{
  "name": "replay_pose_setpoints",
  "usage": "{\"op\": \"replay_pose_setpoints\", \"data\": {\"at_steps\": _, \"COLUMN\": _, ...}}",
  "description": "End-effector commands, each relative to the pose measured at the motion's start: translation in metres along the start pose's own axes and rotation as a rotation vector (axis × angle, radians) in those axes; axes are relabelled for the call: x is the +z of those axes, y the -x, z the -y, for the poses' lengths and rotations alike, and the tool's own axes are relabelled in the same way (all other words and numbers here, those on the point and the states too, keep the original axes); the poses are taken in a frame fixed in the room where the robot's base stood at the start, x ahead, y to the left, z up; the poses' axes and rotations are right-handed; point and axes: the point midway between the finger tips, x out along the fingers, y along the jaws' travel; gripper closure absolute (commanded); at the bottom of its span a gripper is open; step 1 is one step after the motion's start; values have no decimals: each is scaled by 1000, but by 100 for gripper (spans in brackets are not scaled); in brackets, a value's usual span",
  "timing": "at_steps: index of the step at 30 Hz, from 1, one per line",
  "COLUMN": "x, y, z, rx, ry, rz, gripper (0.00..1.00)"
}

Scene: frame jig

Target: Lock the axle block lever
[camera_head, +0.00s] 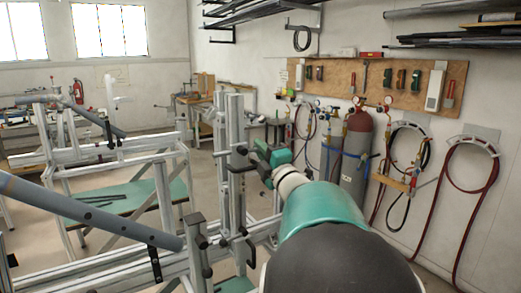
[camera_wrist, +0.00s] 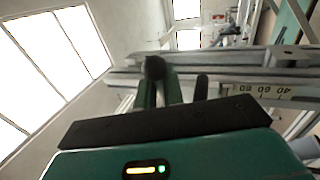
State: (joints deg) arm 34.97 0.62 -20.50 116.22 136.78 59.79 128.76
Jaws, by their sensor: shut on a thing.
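My gripper (camera_head: 258,158) reaches forward to the upright post of the frame jig, at a dark block (camera_head: 239,161) on that post. In the wrist view, its two green fingers (camera_wrist: 160,92) are shut around a dark lever with a round black knob (camera_wrist: 155,67), just beyond the dark palm plate. The lever's lower part and pivot are hidden by the fingers and palm. A second dark rod-shaped handle (camera_wrist: 201,88) stands to the right, apart from the fingers. I cannot tell the lever's lock state.
An aluminium rail with a printed scale (camera_wrist: 270,90) runs behind the fingers. Grey tubes (camera_head: 90,210) lie across the jig (camera_head: 110,262) on the left. Gas cylinders (camera_head: 356,150) and hoses stand by the right wall. A green-topped table (camera_head: 130,200) stands behind.

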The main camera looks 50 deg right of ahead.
Motion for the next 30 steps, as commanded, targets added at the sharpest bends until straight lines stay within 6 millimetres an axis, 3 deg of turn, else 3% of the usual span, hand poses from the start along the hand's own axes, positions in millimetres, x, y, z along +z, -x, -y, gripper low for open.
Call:
{"op": "replay_pose_setpoints", "data": {"at_steps": 1, "x": 7, "y": 4, "z": 5, "rx": -13, "ry": -3, "rz": 19, "gripper": 100}}
{"op": "replay_pose_setpoints", "data": {"at_steps": 3, "x": 7, "y": 4, "z": 6, "rx": -14, "ry": -3, "rz": 19, "gripper": 81}}
{"op": "replay_pose_setpoints", "data": {"at_steps": 5, "x": 7, "y": 4, "z": 5, "rx": -13, "ry": -2, "rz": 19, "gripper": 71}}
{"op": "replay_pose_setpoints", "data": {"at_steps": 23, "x": 2, "y": 1, "z": 2, "rx": -5, "ry": 7, "rz": 2, "gripper": 71}}
{"op": "replay_pose_setpoints", "data": {"at_steps": 30, "x": 2, "y": -3, "z": -10, "rx": 0, "ry": 225, "rz": -74, "gripper": 71}}
